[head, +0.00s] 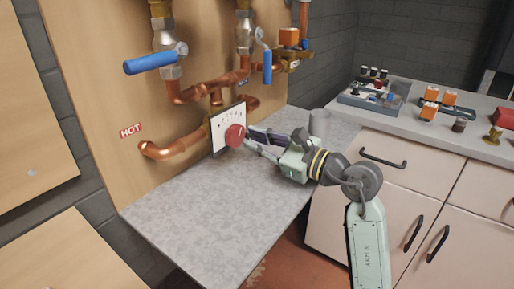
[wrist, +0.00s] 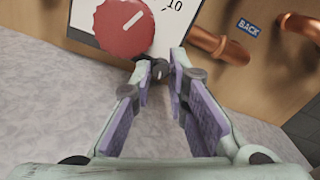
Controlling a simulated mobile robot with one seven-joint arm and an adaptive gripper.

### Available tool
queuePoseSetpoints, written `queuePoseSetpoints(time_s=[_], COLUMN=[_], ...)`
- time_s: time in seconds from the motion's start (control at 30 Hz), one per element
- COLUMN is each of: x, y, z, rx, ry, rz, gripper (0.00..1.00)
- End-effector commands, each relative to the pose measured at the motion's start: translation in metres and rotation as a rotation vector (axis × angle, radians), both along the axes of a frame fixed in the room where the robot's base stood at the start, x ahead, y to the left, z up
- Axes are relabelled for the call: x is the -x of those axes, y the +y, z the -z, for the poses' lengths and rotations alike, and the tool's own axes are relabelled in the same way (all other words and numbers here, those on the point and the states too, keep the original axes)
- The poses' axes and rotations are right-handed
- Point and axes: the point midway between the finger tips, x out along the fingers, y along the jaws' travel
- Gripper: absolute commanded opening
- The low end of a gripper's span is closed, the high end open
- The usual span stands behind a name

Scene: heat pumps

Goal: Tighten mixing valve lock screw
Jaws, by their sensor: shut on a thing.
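The mixing valve has a red knob (head: 235,135) with a white pointer mark, in front of a white scale plate (head: 219,138) on the wooden panel. In the wrist view the knob (wrist: 124,27) is at upper left, beside the number 10 on the plate. The small dark lock screw (wrist: 160,70) with a light mark sits just below and right of the knob. My gripper (wrist: 159,74) has its fingertips closed on both sides of this screw. In the head view my gripper (head: 249,138) reaches the plate from the right, and the screw is hidden there.
Copper pipes (head: 185,148) and blue-handled valves (head: 150,63) surround the plate. The grey worktop (head: 215,215) below is mostly clear, with a grey cup (head: 319,123) behind my gripper. The right counter holds a parts box (head: 368,104) and several fittings.

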Motion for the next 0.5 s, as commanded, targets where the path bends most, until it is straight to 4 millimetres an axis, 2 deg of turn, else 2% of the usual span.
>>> queuePoseSetpoints(time_s=[0.4, 0.43, 0.5], x=[-0.0004, -0.0004, -0.0004], y=[-0.0008, -0.0008, -0.0008], z=[-0.0005, -0.0005, -0.0005], rx=[-0.03, -0.03, -0.03], ry=[0.042, 0.042, 0.042], rz=[0.002, 0.002, 0.001], gripper=[0.0, 0.17, 0.21])
